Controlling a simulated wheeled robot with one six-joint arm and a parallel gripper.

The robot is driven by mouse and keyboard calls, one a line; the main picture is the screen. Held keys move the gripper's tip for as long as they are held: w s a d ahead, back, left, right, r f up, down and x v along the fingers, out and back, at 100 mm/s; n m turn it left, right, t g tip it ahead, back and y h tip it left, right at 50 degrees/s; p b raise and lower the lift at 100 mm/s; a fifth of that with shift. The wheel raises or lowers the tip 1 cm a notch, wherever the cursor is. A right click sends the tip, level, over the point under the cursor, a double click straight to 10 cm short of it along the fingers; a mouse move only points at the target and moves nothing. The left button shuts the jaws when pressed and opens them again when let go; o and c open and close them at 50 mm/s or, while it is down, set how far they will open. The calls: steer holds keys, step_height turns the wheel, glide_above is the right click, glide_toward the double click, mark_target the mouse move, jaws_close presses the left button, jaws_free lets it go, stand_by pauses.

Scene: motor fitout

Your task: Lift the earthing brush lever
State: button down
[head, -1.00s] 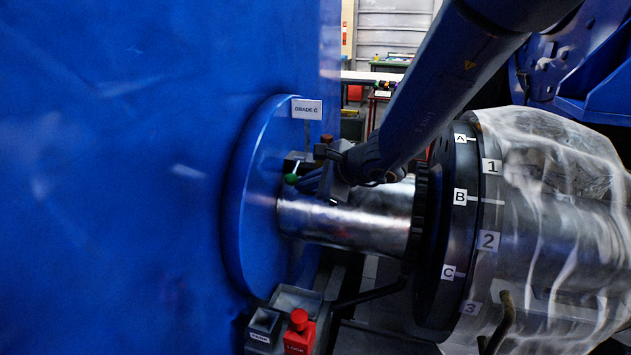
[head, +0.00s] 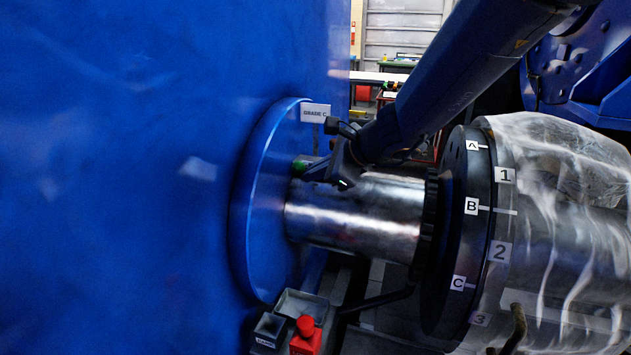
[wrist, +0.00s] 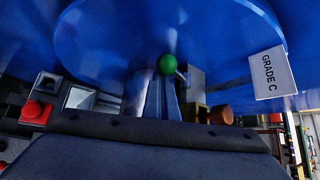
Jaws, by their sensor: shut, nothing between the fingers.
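The earthing brush lever shows by its green knob (head: 299,166), close to the blue round flange above the bright shaft (head: 350,212). In the wrist view the green knob (wrist: 167,64) is at the tips of my fingers. Its stem is mostly hidden. My gripper (head: 313,173) reaches in from the right over the shaft, its tips right at the knob. The two fingers (wrist: 163,98) are together with nothing between them. I cannot tell whether they touch the knob.
A GRADE C plate (head: 315,112) stands above the lever. A brown cylindrical part (wrist: 221,115) is right of my fingers in the wrist view. A red button (head: 305,326) and a grey tray (head: 302,303) are below the shaft. A black lettered ring (head: 460,235) stands to the right.

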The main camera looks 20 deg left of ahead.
steer(key=shift+w+a+r, duration=0.1)
steer(key=shift+w+r, duration=0.1)
steer(key=shift+r, duration=0.3)
steer(key=shift+w+r, duration=0.2)
steer(key=shift+r, duration=0.3)
steer(key=shift+w+r, duration=0.15)
steer(key=shift+r, duration=0.2)
steer(key=w+d+r+p, duration=0.3)
steer(key=d+r+p, duration=0.1)
steer(key=d, duration=0.3)
steer(key=shift+r, duration=0.6)
steer(key=shift+w+d, duration=0.1)
steer(key=shift+w, duration=0.05)
